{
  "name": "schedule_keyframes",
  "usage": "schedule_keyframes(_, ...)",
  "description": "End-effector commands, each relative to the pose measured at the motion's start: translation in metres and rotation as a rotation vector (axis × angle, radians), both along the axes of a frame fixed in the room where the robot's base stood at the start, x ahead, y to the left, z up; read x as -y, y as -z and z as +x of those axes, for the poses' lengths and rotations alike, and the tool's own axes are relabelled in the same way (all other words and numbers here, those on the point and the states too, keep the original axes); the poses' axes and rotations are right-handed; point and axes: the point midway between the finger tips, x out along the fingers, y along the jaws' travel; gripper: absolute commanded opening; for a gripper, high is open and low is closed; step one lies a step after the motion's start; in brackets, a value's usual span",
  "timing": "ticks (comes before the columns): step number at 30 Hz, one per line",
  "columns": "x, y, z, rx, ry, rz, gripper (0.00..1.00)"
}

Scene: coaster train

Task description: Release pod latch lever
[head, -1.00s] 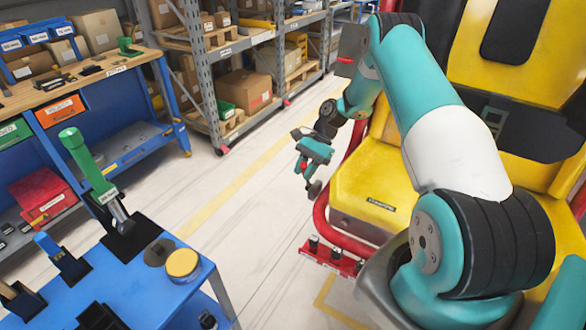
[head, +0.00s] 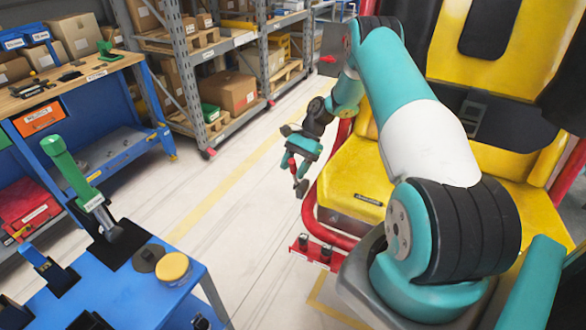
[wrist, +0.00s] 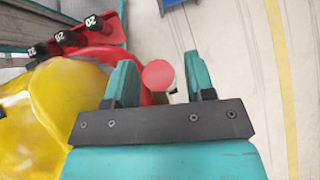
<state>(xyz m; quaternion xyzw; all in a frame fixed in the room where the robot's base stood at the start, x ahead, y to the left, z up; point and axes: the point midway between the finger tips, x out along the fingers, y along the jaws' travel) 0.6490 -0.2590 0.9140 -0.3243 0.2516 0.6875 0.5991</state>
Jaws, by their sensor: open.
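The red round knob (wrist: 158,75), which looks like the end of the latch lever, shows between my two teal fingers in the wrist view. My gripper (wrist: 160,88) is open around it, with a gap on each side. I cannot tell how deep the knob sits between the fingers. In the head view my gripper (head: 298,178) hangs at the front left of the yellow seat (head: 352,190), with a bit of red beside its fingers. The rest of the lever is mostly hidden.
A red plate (head: 318,252) with black numbered knobs lies low before the seat; it also shows in the wrist view (wrist: 90,35). A red tube (head: 322,222) curves around the seat. A blue cart (head: 130,290) stands front left. The floor between is clear.

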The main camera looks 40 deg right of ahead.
Motion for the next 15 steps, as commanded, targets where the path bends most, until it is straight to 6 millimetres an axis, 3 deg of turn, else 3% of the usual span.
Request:
schedule_keyframes(8,0.0,-0.022,0.0,0.002,-0.001,-0.001,0.5)
schedule_keyframes(15,0.001,-0.068,0.0,0.002,0.001,-0.001,0.5)
